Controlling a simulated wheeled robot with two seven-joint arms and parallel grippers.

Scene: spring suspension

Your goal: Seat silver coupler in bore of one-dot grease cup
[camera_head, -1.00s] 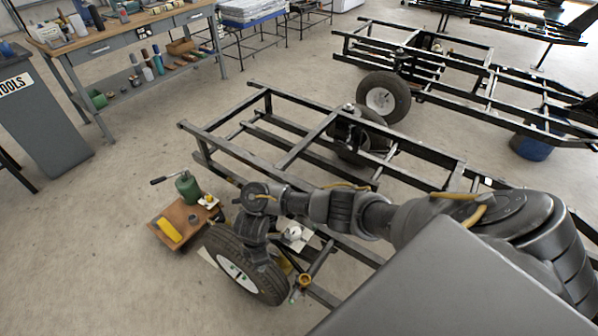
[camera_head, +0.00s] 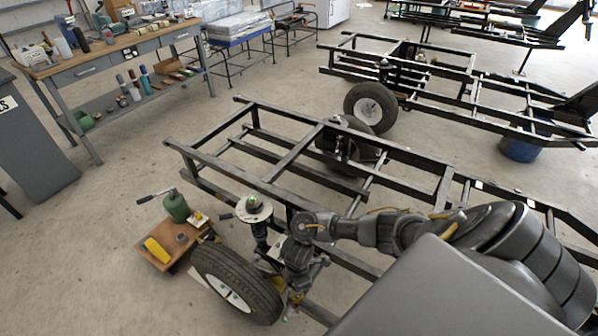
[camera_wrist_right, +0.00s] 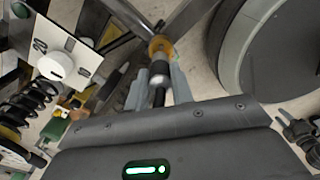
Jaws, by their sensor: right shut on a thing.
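My right gripper (camera_wrist_right: 158,90) is shut on a narrow dark and silver cylinder, the silver coupler (camera_wrist_right: 158,78), between its two grey fingers. Its far end lines up with a gold ring-like fitting (camera_wrist_right: 160,47), which looks like a grease cup. I cannot tell whether the coupler touches it or sits in its bore, and no dots are readable. In the head view, my right gripper (camera_head: 295,283) points down beside the inner side of the near wheel (camera_head: 238,284). The coupler is not clear there. My left gripper is not in view.
A coil spring (camera_wrist_right: 32,98) and a white plate with a round cap (camera_wrist_right: 60,66) stand left in the wrist view. A black trailer frame (camera_head: 290,155) surrounds the arm. A low wooden stand (camera_head: 157,257) holds a green can (camera_head: 176,207). Open floor lies left.

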